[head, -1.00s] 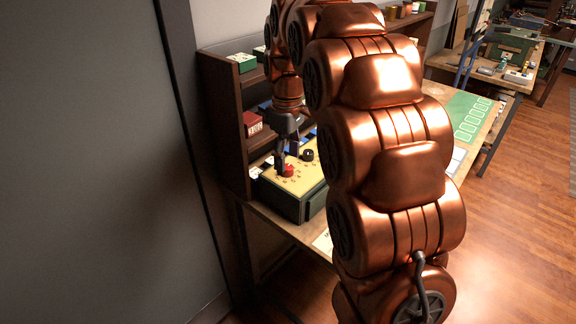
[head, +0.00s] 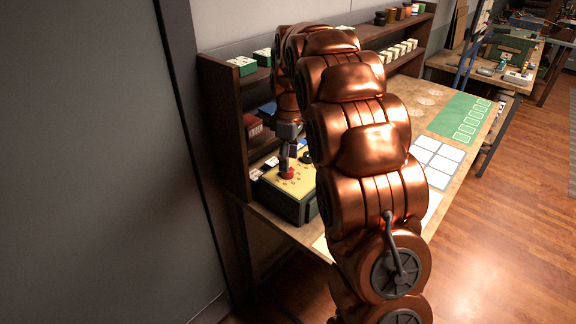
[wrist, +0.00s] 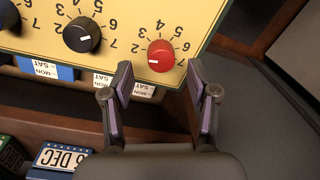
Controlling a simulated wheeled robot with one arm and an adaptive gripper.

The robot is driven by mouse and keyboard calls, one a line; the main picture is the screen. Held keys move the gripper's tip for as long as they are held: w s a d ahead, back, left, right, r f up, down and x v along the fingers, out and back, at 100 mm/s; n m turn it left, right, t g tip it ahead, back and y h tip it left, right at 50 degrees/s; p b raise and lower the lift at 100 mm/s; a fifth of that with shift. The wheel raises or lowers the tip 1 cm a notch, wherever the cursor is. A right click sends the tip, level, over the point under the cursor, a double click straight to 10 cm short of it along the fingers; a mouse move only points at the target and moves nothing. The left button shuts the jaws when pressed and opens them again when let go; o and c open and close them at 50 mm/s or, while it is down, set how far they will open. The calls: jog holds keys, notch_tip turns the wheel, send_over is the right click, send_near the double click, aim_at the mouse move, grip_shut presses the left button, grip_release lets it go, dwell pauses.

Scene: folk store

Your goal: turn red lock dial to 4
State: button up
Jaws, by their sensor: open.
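The red dial (wrist: 161,55) sits on the yellow top of a dark green box (head: 284,202). In the wrist view its white mark lies on the lower left of the knob, with printed numbers around it. In the head view the red dial (head: 287,174) is just below my gripper (head: 292,160). In the wrist view my gripper (wrist: 158,72) is open and empty. Its fingertips stand to either side, just below the dial in the picture; I cannot tell their height above the panel.
A black dial (wrist: 82,34) is left of the red one in the wrist view. Small MON/SAT blocks (wrist: 104,79) and a DEC block (wrist: 62,158) lie nearby. A dark wooden shelf (head: 222,128) stands behind the box. A grey wall is close on the left.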

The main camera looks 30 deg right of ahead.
jog(key=shift+s+f+p, duration=0.1)
jog(key=shift+f+p, duration=0.25)
jog(key=shift+f, duration=1.4)
grip_shut()
